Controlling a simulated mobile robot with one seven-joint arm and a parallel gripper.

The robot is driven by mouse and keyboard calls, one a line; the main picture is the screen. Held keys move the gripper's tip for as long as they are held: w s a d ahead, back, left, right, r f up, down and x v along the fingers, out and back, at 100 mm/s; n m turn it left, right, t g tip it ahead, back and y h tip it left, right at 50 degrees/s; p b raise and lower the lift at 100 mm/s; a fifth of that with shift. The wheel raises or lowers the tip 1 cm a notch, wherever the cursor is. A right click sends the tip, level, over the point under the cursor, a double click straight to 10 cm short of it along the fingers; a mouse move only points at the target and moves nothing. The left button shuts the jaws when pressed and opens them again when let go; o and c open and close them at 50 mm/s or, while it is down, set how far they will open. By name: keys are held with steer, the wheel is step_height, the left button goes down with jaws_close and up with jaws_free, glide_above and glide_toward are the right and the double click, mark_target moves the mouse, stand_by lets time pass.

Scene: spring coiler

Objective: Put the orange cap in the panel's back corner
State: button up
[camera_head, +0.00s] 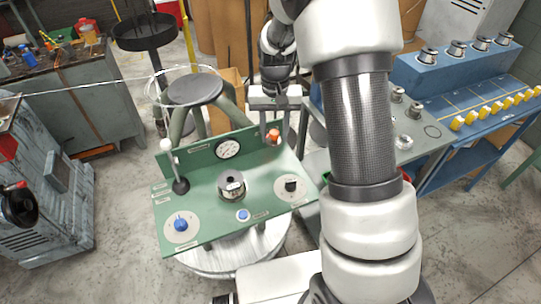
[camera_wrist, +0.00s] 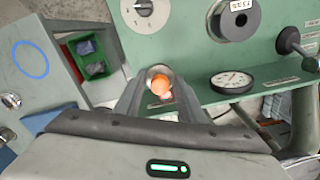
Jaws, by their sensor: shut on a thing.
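The orange cap (camera_head: 273,135) is at the back right corner of the green panel (camera_head: 205,200) in the head view, by the raised back strip. My gripper (camera_head: 273,122) is above that corner, its fingers pointing down on either side of the cap. In the wrist view the round orange cap (camera_wrist: 160,87) is between the fingertips of my gripper (camera_wrist: 160,76), which is shut on it. The cap's underside is hidden, so I cannot tell whether it touches the panel.
The panel carries a gauge (camera_head: 228,148), a black-knobbed lever (camera_head: 181,185), a central spool (camera_head: 231,186), a blue knob (camera_head: 181,225) and a black knob (camera_head: 291,186). A blue bench (camera_head: 440,75) with yellow pieces stands at right. A stool (camera_head: 196,89) stands behind the panel.

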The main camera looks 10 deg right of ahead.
mark_target(274, 160)
step_height(274, 160, down, 8)
steer(key=shift+r, duration=0.15)
stand_by(0.3)
steer(key=o, duration=1.3)
